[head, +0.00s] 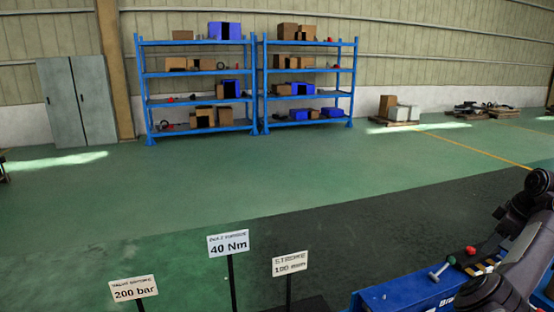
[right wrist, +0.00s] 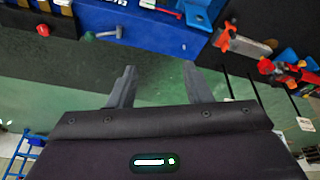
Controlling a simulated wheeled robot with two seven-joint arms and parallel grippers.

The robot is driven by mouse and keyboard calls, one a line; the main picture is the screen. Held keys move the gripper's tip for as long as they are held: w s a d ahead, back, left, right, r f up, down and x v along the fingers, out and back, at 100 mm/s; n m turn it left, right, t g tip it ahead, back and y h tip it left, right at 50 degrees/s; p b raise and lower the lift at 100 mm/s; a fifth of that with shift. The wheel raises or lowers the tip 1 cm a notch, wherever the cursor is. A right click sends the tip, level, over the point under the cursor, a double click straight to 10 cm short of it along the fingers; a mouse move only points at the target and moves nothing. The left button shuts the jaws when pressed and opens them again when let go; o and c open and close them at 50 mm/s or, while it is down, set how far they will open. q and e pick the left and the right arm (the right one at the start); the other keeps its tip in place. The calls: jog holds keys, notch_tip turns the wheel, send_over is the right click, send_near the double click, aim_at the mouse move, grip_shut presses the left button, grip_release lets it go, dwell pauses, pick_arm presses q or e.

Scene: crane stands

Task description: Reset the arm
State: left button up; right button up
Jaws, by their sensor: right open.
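My right arm (head: 515,245) comes in at the right edge of the head view, dark and bent; its gripper jaws are hard to make out there. In the right wrist view my right gripper (right wrist: 158,75) shows two dark fingers set well apart, with only floor seen between them. It is open and empty. My left arm and gripper are in neither view.
A blue stand (head: 395,295) carries a green-ended lever (head: 441,270) and a red knob (head: 470,251), close to my right arm. Three sign posts, including the 40 Nm sign (head: 228,243), stand front centre. Blue shelves (head: 200,102) stand far back; green floor between is clear.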

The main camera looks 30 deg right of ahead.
jog(key=w+d+f+m+g+h, duration=0.2)
jog(key=w+d+f+g+h, duration=0.15)
jog(key=w+f, duration=0.4)
jog(key=s+d+f+n+h, duration=0.1)
jog(key=s+f+h, duration=0.1)
jog(key=f, duration=0.5)
jog(key=s+d+f+h, duration=0.1)
jog(key=f+h, duration=0.1)
jog(key=f, duration=0.6)
jog(key=s+a+f+n+t+h, duration=0.1)
jog(key=s+a+f+n, duration=0.15)
jog(key=s+f, duration=0.55)
jog(key=s+a+f+n+t, duration=0.1)
jog(key=s+a+f+n, duration=0.15)
jog(key=s+f, duration=0.55)
jog(key=s+a+f+m+y, duration=0.1)
jog(key=s+a+f+y, duration=0.1)
jog(key=a+f, duration=1.05)
jog(key=s+a+f+m+y, duration=0.1)
jog(key=s+a+f+y, duration=0.1)
jog(key=a+f, duration=1)
jog(key=s+a+f+m+g+y, duration=0.1)
jog(key=a+y, duration=0.1)
jog(key=a, duration=1.5)
jog(key=s+a+f+y, duration=0.1)
jog(key=a+f+y, duration=0.15)
jog(key=a, duration=1.45)
notch_tip(320, 180, down, 14)
jog(key=b, duration=1.4)
jog(key=shift+d+r, duration=0.15)
